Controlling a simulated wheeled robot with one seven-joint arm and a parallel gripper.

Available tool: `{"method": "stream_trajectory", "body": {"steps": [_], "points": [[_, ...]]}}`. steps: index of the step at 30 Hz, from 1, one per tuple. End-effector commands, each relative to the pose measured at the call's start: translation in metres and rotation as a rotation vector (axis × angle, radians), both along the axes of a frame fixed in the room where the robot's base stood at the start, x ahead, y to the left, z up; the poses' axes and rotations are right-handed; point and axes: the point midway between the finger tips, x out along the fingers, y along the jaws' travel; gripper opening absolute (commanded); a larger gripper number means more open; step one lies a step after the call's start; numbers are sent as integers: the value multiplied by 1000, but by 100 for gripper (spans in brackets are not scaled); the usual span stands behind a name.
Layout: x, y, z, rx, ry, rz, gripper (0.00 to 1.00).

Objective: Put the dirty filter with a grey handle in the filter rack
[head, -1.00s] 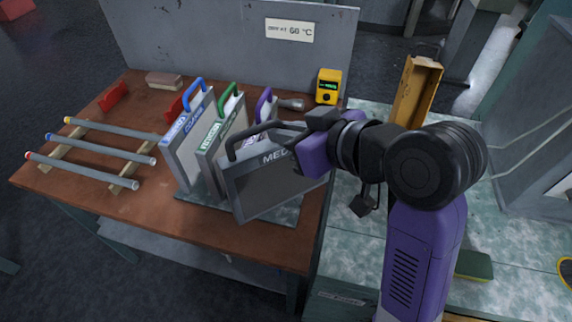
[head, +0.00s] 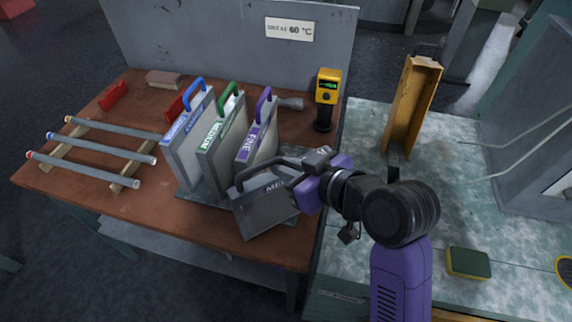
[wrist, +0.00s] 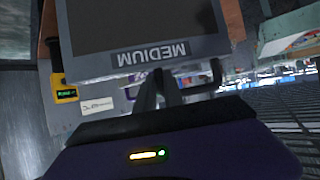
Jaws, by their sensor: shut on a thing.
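The dirty filter (head: 266,208) is a dark grey panel with a grey handle and a "MEDIUM" label. It is held tilted in front of the clean filters, over the front right of the brown bench. My gripper (head: 299,186) is shut on its handle. In the wrist view the fingers (wrist: 160,92) close on the handle bar, and the filter (wrist: 140,22) extends beyond them. Three filters with blue (head: 188,142), green (head: 222,150) and purple (head: 257,138) handles stand upright on a grey-green base (head: 195,198), which seems to be the rack. The held filter hides part of it.
Glass tubes (head: 100,147) lie on wooden supports at the left. A yellow device (head: 327,88) stands behind the filters. A yellow open box (head: 412,108) and a sponge (head: 468,263) are on the right-hand counter (head: 455,200). A grey panel (head: 225,45) closes the back.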

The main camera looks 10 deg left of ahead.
Motion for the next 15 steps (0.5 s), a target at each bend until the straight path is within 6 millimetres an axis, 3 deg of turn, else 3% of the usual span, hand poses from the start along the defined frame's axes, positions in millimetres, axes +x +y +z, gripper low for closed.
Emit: {"method": "stream_trajectory", "body": {"steps": [4,5,8,15], "points": [[0,0,-1,2,-3,0,0],[0,0,-3,0,0,0,14],[0,0,-2,0,0,0,34],[0,0,-2,0,0,0,34]]}}
